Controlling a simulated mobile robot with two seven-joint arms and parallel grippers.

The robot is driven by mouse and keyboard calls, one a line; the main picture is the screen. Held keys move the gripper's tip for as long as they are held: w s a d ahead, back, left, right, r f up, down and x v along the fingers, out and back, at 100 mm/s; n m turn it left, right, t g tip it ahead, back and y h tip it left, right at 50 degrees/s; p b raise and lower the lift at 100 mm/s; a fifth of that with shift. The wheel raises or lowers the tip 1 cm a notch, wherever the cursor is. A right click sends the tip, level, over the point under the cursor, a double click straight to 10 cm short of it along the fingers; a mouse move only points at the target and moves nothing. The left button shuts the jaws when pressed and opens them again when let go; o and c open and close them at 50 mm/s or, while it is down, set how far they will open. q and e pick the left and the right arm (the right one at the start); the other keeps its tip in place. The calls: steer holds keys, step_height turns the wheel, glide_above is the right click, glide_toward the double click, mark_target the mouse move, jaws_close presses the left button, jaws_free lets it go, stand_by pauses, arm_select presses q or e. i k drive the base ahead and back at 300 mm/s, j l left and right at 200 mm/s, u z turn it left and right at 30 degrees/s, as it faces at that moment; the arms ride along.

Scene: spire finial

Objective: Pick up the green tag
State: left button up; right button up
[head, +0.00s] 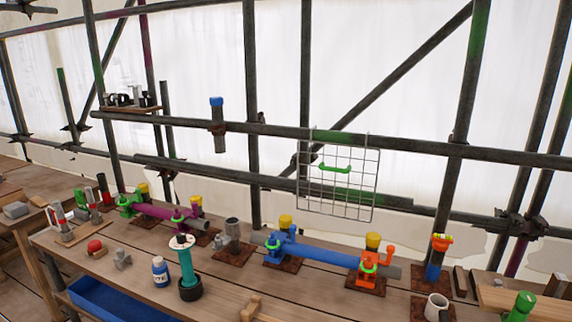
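A small green piece (335,168) hangs on the wire grid panel (340,205) at the back, right of the middle; it looks like a short bar with bent ends. I cannot tell whether it is the green tag, and no other flat green tag is plain to see. Neither of my grippers shows in the head view.
The wooden bench (215,305) carries clamped pipes, a purple one (155,209) and a blue one (325,255). Scaffold tubes cross behind.

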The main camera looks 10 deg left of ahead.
mark_target(80, 200)
steer(key=u, duration=1.55)
steer(key=i+j+u, duration=0.55)
steer(key=i, duration=0.25)
steer(key=i+u, duration=0.25)
steer(key=i, duration=0.15)
steer(key=i+j+u, duration=0.15)
steer(key=i, duration=1.55)
steer(key=i+z, duration=0.2)
steer(key=i, duration=0.6)
steer(key=i+j+z, duration=0.15)
steer(key=i, duration=0.65)
steer(key=i+z, duration=0.3)
steer(key=z, duration=0.2)
steer(key=i+j+z, duration=0.1)
steer(key=i+z, duration=0.15)
steer(key=z, duration=0.25)
steer(key=i+j+z, duration=0.2)
steer(key=z, duration=0.3)
steer(key=i, duration=0.05)
